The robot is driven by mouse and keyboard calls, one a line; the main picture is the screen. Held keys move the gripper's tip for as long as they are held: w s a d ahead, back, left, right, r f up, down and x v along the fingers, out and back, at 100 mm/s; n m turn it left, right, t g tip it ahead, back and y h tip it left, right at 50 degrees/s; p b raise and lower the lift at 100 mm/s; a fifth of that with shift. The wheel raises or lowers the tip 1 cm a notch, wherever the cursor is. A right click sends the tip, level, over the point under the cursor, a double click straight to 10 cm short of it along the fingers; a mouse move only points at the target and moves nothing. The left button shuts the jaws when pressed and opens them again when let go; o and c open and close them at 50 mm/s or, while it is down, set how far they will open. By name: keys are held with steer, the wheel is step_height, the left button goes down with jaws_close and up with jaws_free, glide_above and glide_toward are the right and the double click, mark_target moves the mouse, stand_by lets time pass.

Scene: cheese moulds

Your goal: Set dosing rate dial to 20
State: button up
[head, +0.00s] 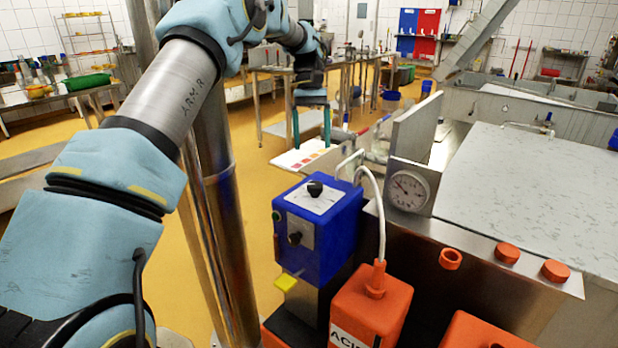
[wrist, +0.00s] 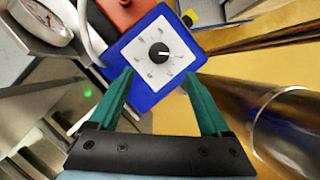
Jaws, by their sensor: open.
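The dosing rate dial (head: 315,188) is a black knob on a white plate on top of a blue dosing pump (head: 345,222). In the wrist view the dial (wrist: 159,51) shows a white pointer mark directed to the right, and the numbers around it are too small to read. My gripper (head: 311,125) hangs behind the pump in the head view. In the wrist view its two green fingers (wrist: 158,82) are open and apart, with the blue pump beyond their tips. The dial is not between the fingers and nothing is held.
A second black knob (head: 295,238) is on the pump's front face, with a yellow part (head: 285,282) below. An orange acid container (head: 371,306) stands in front. A white hose (head: 378,205) and a round gauge (head: 410,190) are to the right. A steel post (head: 214,170) stands left.

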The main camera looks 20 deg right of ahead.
mark_target(316, 183)
steer(key=p+x, duration=0.2)
steer(key=x, duration=0.8)
steer(key=shift+s+f, duration=0.15)
steer(key=shift+f, duration=0.15)
steer(key=shift+c, duration=0.3)
jaws_close()
steer(key=shift+m, duration=0.3)
steer(key=m+y, duration=0.1)
steer(key=m, duration=0.1)
steer(key=m+t+p, duration=0.1)
steer(key=m, duration=0.1)
steer(key=shift+d+r+m+y, duration=0.1)
steer(key=shift+d+m+y, duration=0.1)
steer(key=shift+m+y, duration=0.2)
steer(key=m, duration=0.2)
steer(key=m+t+y, duration=0.1)
steer(key=m, duration=0.1)
steer(key=shift+s+m+t, duration=0.1)
steer(key=shift+m+t, duration=0.2)
steer(key=shift+m, duration=0.4)
